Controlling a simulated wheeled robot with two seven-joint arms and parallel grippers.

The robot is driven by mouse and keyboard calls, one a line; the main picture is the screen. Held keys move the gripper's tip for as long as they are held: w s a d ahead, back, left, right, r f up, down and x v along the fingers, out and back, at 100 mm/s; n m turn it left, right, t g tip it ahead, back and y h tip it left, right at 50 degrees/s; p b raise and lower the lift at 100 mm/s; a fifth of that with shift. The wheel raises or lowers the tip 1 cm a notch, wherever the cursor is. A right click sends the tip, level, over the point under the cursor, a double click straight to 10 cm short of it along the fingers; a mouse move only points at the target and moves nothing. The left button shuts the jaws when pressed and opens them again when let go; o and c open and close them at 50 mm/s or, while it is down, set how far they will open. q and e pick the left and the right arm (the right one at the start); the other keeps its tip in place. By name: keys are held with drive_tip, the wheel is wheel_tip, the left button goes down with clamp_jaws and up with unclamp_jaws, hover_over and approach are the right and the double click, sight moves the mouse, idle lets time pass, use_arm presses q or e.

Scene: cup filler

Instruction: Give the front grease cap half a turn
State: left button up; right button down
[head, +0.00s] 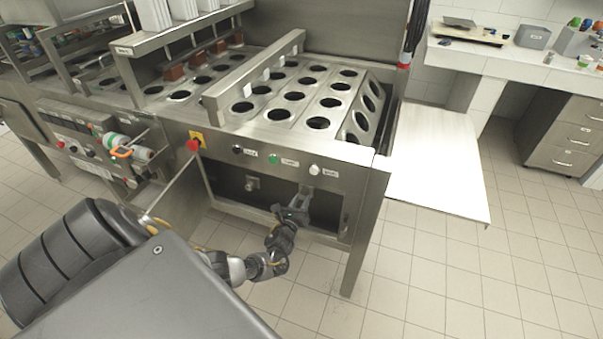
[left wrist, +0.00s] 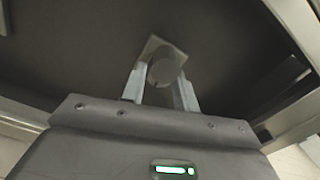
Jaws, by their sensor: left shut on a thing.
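My left gripper (head: 304,195) reaches into the open bay under the front panel of the cup filler. In the left wrist view, the fingers of my left gripper (left wrist: 162,88) are shut on a round grey grease cap (left wrist: 166,69), one finger on each side. The cap sits against a small square plate (left wrist: 153,47). In the head view this cap is hidden by the gripper. A second, similar cap (head: 252,183) shows in the same bay to the left, apart from the gripper. My right gripper is not in view.
The front panel above the bay has a red emergency knob (head: 193,145), a green button (head: 273,159) and a white button (head: 314,169). A machine leg (head: 366,230) stands just right of the bay. The tiled floor in front is clear.

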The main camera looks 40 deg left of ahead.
use_arm(q)
drive_tip(key=shift+m, duration=0.7)
drive_tip(key=o, duration=1)
drive_tip(key=p+v, duration=0.2)
drive_tip(key=v, duration=0.8)
drive_tip(key=shift+s+d, duration=0.2)
drive_tip(key=shift+s, duration=0.15)
